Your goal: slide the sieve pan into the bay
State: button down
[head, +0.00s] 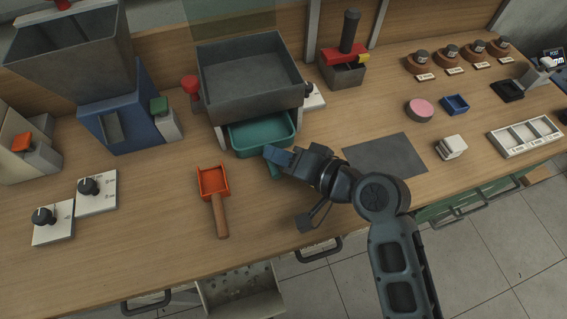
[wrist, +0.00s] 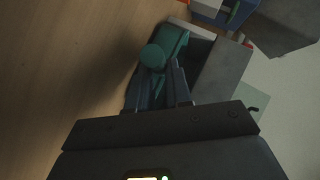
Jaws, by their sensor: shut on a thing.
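The sieve pan (head: 262,134) is a shallow teal tray in the head view. Its back part lies under the large grey hopper box (head: 248,88), in the bay opening, and its front part sticks out toward me. My gripper (head: 273,160) is at the pan's front edge, shut on its teal handle. In the wrist view the gripper (wrist: 160,95) has its two fingers around the green handle (wrist: 153,57), with part of the teal pan (wrist: 173,42) beyond. The bay's inside is hidden by the hopper box.
An orange scoop (head: 214,182) lies on the table left of my gripper. A blue machine (head: 125,115) stands further left, with two dial boxes (head: 96,192) in front. A dark grey mat (head: 385,156) lies to the right. The wood between scoop and table edge is clear.

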jog(key=shift+w+a+b, duration=0.15)
jog(key=shift+w+a, duration=0.15)
jog(key=shift+w, duration=0.65)
jog(key=shift+w+a+b, duration=0.1)
jog(key=shift+w+a, duration=0.15)
jog(key=shift+w, duration=0.65)
jog(key=shift+w+a+b, duration=0.15)
jog(key=shift+w+a, duration=0.15)
jog(key=shift+w, duration=0.65)
jog(key=shift+f, duration=0.2)
jog(key=c, duration=1)
grip_release()
jog(key=shift+o, duration=0.2)
jog(key=shift+f, duration=0.1)
jog(key=shift+b+v, duration=0.65)
jog(key=shift+v, duration=3.3)
